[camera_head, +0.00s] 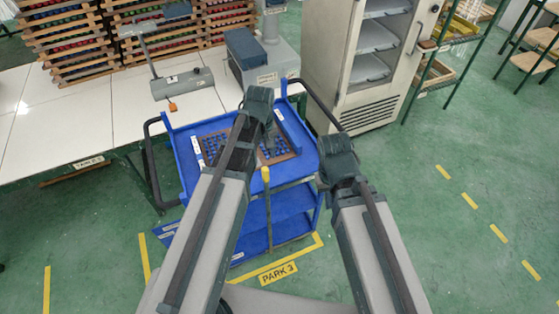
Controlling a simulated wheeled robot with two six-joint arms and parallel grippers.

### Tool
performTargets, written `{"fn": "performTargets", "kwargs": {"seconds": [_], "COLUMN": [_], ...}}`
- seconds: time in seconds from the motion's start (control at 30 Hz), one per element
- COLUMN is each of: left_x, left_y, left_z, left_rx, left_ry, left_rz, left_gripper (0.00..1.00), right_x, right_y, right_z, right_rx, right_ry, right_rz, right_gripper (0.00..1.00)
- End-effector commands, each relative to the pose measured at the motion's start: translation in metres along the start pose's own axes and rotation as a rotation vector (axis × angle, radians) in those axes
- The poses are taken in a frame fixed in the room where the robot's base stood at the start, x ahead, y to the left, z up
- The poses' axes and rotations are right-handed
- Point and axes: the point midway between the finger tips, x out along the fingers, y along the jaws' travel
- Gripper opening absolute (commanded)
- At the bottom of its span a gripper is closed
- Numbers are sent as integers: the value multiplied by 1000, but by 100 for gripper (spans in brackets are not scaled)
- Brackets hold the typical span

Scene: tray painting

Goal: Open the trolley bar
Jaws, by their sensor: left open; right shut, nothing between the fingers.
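The blue trolley (178,160) stands in front of me, with an upper deck and lower shelves. An upright bar (268,205) with a yellow top (266,174) stands at its near side, in front of the shelves. My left gripper (264,112) is over the trolley's upper deck, beyond the bar's yellow top in the picture; it is open, with its fingers hard to make out. My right gripper (334,165) is at the trolley's right edge, to the right of the bar, shut and empty. Neither gripper holds the bar.
A brown tray (206,135) with blue pieces lies on the upper deck, partly hidden by my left arm. A white table (60,125) is at left, a cabinet (330,60) with trays behind right.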

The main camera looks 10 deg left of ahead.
Motion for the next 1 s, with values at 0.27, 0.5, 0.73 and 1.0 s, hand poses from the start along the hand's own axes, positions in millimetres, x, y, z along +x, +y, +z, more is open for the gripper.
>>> {"fn": "performTargets", "kwargs": {"seconds": [0.27,0.5,0.73,1.0], "left_x": [-9,0,23,62], "left_y": [-3,-3,-3,-2], "left_z": [-9,-9,-9,-9], "left_rx": [-47,-45,-44,-43], "left_ry": [0,0,0,0], "left_rz": [6,6,5,5], "left_gripper": [60,60,60,60], "right_x": [-9,0,23,61], "right_y": [1,0,-2,-6], "right_z": [0,0,-1,-4], "right_rx": [1,-1,-5,-13], "right_ry": [0,0,0,0], "right_rz": [0,0,1,2], "right_gripper": [0,0,0,0]}}
